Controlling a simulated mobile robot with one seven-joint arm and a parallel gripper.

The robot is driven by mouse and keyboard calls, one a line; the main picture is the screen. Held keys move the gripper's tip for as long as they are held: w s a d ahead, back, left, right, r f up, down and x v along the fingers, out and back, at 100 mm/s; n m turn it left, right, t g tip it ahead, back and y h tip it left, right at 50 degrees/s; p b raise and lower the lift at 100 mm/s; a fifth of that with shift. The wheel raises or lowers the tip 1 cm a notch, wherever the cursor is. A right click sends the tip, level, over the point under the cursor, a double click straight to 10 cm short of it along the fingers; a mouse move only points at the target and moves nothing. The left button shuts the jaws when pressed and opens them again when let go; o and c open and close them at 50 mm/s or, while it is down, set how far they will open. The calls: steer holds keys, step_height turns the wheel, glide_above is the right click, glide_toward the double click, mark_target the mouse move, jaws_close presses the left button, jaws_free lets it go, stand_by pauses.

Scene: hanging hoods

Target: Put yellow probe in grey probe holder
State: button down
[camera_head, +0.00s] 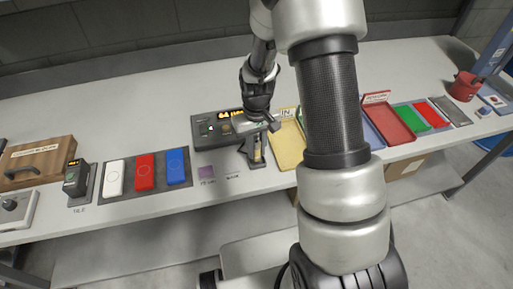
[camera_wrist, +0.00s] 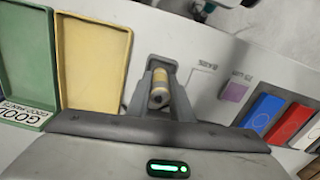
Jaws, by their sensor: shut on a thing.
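The yellow probe (camera_wrist: 160,88) is a short cylinder with a yellow band and a darker end. In the wrist view it is seen nearly end-on between the two grey fingers of my gripper (camera_wrist: 160,68). My gripper is shut on it. Whether the probe touches anything below is unclear.
A dark grey instrument (camera_head: 218,130) with lit display stands just behind and left of my gripper. A yellow tray (camera_head: 288,150) lies close on its right. White, red and blue blocks (camera_head: 145,172) lie to the left. A purple square (camera_head: 206,172) lies flat near the front edge.

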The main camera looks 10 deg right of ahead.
steer(key=shift+f+b, duration=0.4)
steer(key=shift+f, duration=0.15)
steer(key=c, duration=1.5)
jaws_free()
step_height(320, 180, up, 18)
steer(key=shift+f+p, duration=0.25)
steer(key=shift+p, duration=0.15)
